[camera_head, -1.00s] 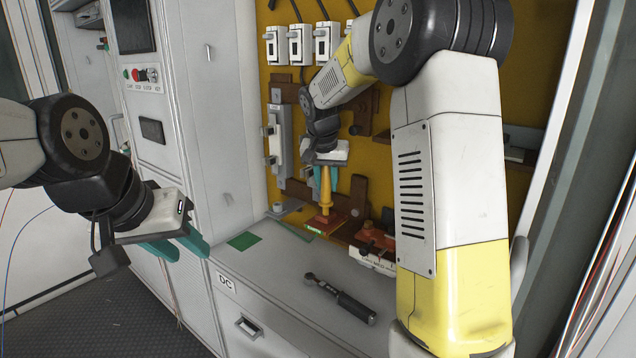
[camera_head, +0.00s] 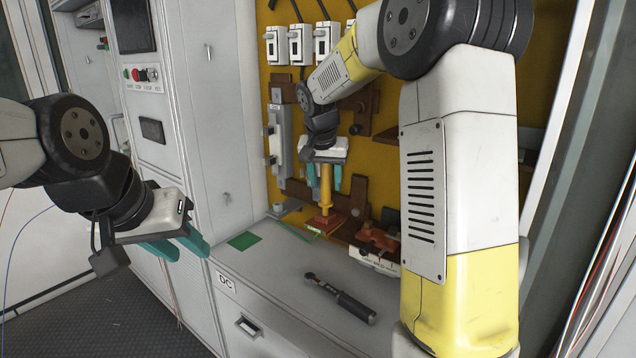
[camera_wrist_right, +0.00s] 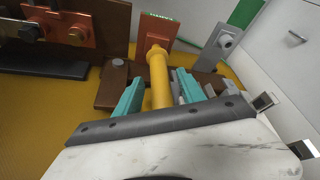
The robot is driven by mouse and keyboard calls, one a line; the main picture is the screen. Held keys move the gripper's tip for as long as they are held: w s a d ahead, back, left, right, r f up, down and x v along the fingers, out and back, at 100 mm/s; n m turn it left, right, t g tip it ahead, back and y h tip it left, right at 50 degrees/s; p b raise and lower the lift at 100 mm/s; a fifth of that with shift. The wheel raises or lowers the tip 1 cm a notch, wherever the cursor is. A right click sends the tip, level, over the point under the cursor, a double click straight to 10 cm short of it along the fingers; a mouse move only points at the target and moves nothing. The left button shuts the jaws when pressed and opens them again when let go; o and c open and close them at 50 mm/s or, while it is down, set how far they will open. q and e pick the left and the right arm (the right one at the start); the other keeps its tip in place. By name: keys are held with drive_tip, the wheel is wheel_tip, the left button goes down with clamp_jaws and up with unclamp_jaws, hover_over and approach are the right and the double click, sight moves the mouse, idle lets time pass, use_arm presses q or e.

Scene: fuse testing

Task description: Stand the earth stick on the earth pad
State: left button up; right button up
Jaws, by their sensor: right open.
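The yellow earth stick (camera_head: 326,185) stands upright, its foot on a red-brown plate (camera_head: 323,223) at the bottom of the yellow panel. The plate shows in the right wrist view (camera_wrist_right: 157,33) with a green label at its far edge. A flat green square (camera_head: 243,241) lies on the grey counter, left of the stick; I cannot tell which is the earth pad. My right gripper (camera_head: 324,178) is open, teal fingers on either side of the stick; the right wrist view shows the stick (camera_wrist_right: 158,75) between them with gaps. My left gripper (camera_head: 190,252) is open and empty, left of the counter.
A torque wrench (camera_head: 340,298) lies on the counter. A white block (camera_head: 375,260) with red-brown parts stands right of the plate. Brown bars and a grey fuse-like unit (camera_head: 279,143) are on the panel. The counter's front left is clear.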

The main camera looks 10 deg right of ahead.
drive_tip(key=s+r+n+t+y, duration=0.1)
drive_tip(key=s+n, duration=0.1)
drive_tip(key=s, duration=1.3)
drive_tip(key=s+d+r+n+y, duration=0.1)
drive_tip(key=s+r+n+y, duration=0.1)
drive_tip(key=s, duration=1.3)
drive_tip(key=shift+s+d+r+t+y, duration=0.2)
drive_tip(key=shift+d+t+y, duration=0.1)
drive_tip(key=shift+t, duration=0.1)
drive_tip(key=shift+c, duration=1.2)
drive_tip(key=shift+d, duration=0.1)
